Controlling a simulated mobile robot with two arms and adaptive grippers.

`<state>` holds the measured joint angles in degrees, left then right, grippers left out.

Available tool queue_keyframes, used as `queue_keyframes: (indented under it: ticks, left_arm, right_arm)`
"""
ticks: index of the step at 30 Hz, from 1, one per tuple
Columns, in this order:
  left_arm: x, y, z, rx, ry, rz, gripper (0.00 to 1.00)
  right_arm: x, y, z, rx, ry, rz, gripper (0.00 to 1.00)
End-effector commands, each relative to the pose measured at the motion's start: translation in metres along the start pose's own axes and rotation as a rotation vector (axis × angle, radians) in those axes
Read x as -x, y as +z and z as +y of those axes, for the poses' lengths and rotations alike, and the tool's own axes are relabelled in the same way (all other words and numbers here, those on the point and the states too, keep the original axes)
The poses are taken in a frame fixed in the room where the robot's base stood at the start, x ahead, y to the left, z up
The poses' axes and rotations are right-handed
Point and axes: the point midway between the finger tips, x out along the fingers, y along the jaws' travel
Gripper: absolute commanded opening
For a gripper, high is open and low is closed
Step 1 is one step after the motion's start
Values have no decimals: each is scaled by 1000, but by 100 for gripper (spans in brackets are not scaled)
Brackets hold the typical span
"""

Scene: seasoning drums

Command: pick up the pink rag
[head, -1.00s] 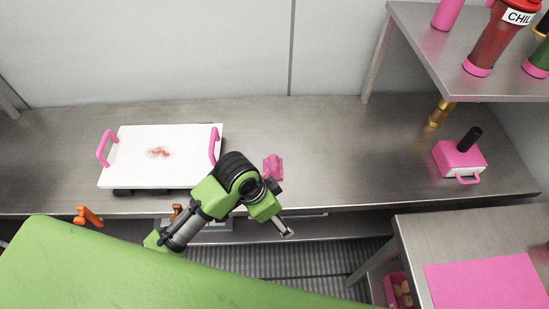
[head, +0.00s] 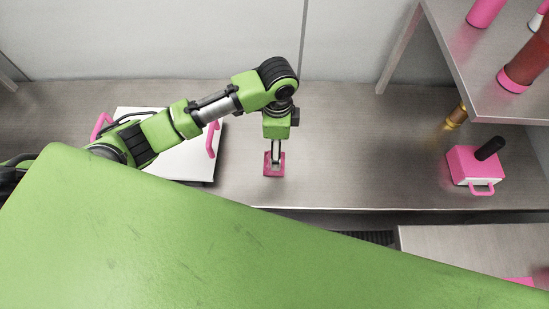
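The pink rag (head: 268,172) lies on the steel counter, right of the white board. My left gripper (head: 275,162) points down right over the rag and covers its middle; pink shows around the fingertips. The fingers look close together, but I cannot tell whether they hold any cloth. My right gripper is not in view.
A white board (head: 190,163) with pink handles is on the counter at left, partly behind my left arm. A pink box (head: 473,168) with a black handle stands at right, below a raised steel shelf (head: 480,70) holding containers. The counter between rag and box is clear.

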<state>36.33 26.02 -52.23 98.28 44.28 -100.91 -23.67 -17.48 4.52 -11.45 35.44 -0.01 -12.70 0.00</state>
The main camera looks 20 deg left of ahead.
Motion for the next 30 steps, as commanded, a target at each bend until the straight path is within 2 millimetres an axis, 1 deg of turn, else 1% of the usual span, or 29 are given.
queue_keyframes:
  ticks: [2,5,10,13,15,18,21,24,30]
  left_arm:
    - [-14,1,1,1,2,-3,75]
    - [-28,0,0,1,1,0,75]
    - [-39,1,0,1,-1,1,75]
    - [-48,4,0,2,1,-1,75]
    - [-58,7,0,2,2,-2,75]
    - [-74,8,0,2,0,0,75]
    - [-84,8,-1,0,-1,1,75]
    - [-89,8,-1,0,-3,0,75]
    - [-90,8,-1,0,-3,1,75]
  right_arm:
    - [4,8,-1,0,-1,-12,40]
    - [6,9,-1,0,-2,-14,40]
    - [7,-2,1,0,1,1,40]
    - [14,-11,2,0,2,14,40]
    - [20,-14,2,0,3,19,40]
    - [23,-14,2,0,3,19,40]
    - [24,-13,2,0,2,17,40]
    - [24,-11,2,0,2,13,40]
    - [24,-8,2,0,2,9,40]
